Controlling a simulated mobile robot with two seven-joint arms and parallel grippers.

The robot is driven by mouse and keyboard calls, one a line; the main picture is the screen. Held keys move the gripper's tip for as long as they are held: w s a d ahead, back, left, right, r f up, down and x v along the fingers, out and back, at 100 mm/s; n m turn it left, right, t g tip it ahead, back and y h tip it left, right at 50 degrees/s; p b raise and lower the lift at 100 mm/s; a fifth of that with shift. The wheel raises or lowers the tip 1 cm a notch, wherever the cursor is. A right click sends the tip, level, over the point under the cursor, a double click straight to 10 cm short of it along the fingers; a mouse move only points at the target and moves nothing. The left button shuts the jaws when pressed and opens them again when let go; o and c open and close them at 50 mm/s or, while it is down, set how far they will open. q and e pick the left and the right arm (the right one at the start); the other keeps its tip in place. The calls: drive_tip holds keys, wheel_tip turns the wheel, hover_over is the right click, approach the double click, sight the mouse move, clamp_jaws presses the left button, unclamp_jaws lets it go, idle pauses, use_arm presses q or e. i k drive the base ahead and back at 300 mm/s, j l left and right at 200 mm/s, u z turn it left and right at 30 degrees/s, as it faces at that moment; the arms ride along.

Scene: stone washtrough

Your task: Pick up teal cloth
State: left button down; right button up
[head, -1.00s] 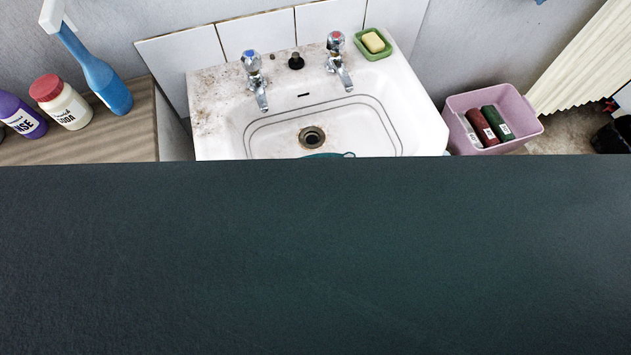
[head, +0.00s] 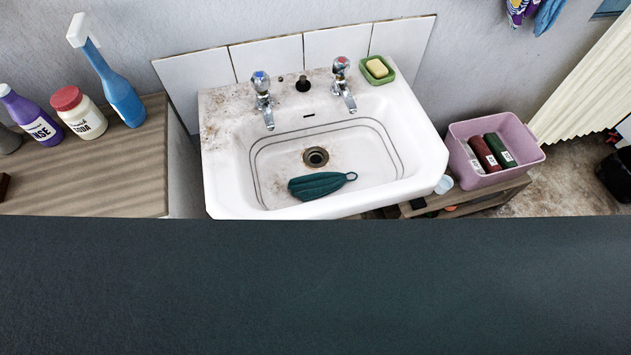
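A dark teal cloth-like item (head: 317,186) with a small loop at its right end lies in the basin of the white sink (head: 222,180). It rests just below the drain, on the basin floor. Neither of my grippers shows in the head view, so nothing is seen touching the teal item.
A shelf at left (head: 100,190) holds a blue spray bottle (head: 122,100), a white bottle with red cap (head: 82,115) and a purple bottle (head: 32,117). Taps (head: 262,92) and a green soap dish (head: 378,82) sit along the sink's back. A pink bin (head: 520,165) stands right.

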sight(313, 187)
drive_tip(key=z, duration=1.75)
drive_tip(key=k+j, duration=0.35)
drive_tip(key=k+l+z, duration=0.1)
drive_tip(key=k+z, duration=0.15)
drive_tip(key=k, duration=0.2)
drive_tip(key=k+l+z, duration=0.15)
drive_tip(key=l+z, duration=0.15)
drive_tip(key=k+l+z, duration=0.15)
drive_tip(key=l+z, duration=0.15)
drive_tip(key=i+j+u, duration=0.15)
drive_tip(key=j+u, duration=0.15)
drive_tip(key=i+j+u, duration=0.25)
drive_tip(key=j, duration=0.2)
drive_tip(key=i+j+u, duration=0.3)
drive_tip(key=i+j, duration=0.15)
